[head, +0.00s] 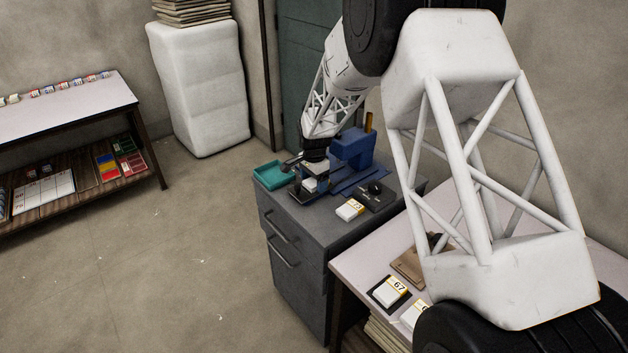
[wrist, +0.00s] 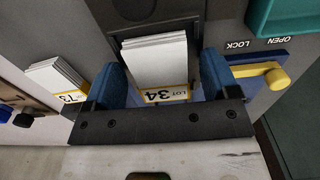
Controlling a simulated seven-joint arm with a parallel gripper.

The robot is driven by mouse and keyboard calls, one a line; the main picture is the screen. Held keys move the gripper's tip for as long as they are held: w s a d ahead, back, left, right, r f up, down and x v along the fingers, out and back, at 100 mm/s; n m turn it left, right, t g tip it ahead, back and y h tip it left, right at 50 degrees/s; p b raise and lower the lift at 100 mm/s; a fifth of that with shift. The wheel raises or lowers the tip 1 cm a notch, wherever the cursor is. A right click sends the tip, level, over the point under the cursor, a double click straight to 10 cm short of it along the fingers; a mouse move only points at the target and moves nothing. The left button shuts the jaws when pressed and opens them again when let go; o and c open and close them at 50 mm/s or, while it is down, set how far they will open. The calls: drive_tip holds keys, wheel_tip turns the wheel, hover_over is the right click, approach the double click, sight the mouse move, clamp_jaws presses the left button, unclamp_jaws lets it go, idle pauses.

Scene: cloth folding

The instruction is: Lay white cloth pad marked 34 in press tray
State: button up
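The white cloth pad marked LOT 34 (wrist: 160,62) lies flat in the wrist view, with its yellow-edged label toward my gripper. It lies over a dark recess (wrist: 196,38) that looks like the press tray. My gripper (wrist: 166,84) has its two blue fingers on either side of the pad. A narrow gap shows at the right finger, so it looks open. In the head view, my gripper (head: 312,179) is low at the blue press (head: 353,148), and a white pad shows beneath it. The pad's underside is hidden.
A pad marked 73 (head: 350,209) lies on the grey cabinet (head: 300,240), near a dark block with a black knob (head: 375,188). A teal tray (head: 270,176) stands left of the press. A yellow lever (wrist: 265,71) sits beside OPEN and LOCK lettering. A pad marked 67 (head: 390,291) lies on the nearer table.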

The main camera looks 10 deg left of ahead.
sight(314, 181)
drive_tip(key=shift+r, duration=0.2)
wheel_tip(314, 181, up, 12)
idle(0.9)
idle(0.6)
